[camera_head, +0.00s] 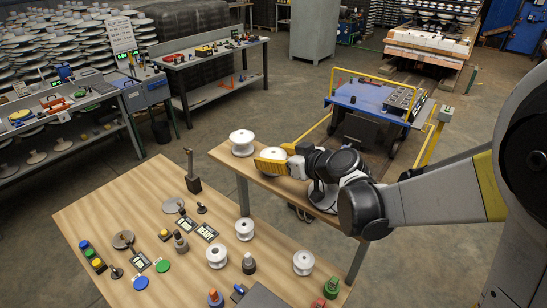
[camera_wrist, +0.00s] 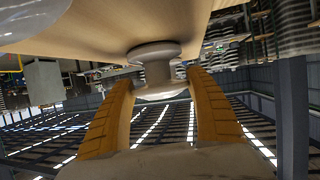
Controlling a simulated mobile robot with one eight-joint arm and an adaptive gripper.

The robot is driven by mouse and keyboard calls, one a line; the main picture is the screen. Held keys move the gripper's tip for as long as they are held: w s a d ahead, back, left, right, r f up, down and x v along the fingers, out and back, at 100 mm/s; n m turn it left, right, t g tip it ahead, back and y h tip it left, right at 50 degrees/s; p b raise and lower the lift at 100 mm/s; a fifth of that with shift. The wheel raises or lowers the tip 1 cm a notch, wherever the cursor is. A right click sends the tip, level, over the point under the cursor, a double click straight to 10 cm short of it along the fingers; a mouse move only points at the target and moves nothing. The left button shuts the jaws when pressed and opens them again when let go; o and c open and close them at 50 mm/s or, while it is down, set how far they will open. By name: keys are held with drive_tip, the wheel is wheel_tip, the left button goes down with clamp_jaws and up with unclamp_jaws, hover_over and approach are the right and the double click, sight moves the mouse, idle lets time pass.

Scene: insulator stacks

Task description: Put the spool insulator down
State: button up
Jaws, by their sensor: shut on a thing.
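My gripper (camera_head: 270,161), with yellow fingers, is shut on a white spool insulator (camera_head: 273,154) over the narrow raised wooden shelf (camera_head: 228,157). The fingers hide much of the spool's sides in the head view. In the wrist view, the spool (camera_wrist: 157,70) sits between the two fingers, with its far flange close to the wooden surface (camera_wrist: 110,40). I cannot tell whether it touches the wood.
A white spool (camera_head: 242,143) stands on the shelf just left of my gripper. The lower wooden table (camera_head: 120,206) holds several spools (camera_head: 244,229), tools and coloured parts.

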drive_tip(key=shift+s, duration=0.1)
drive_tip(key=shift+f, duration=0.15)
drive_tip(key=o, duration=1.4)
drive_tip(key=shift+d+r, duration=0.1)
drive_tip(key=shift+r, duration=0.25)
drive_tip(key=p+v, duration=0.1)
drive_tip(key=v, duration=1.1)
drive_tip(key=shift+f+p, duration=0.1)
drive_tip(key=shift+p, duration=0.2)
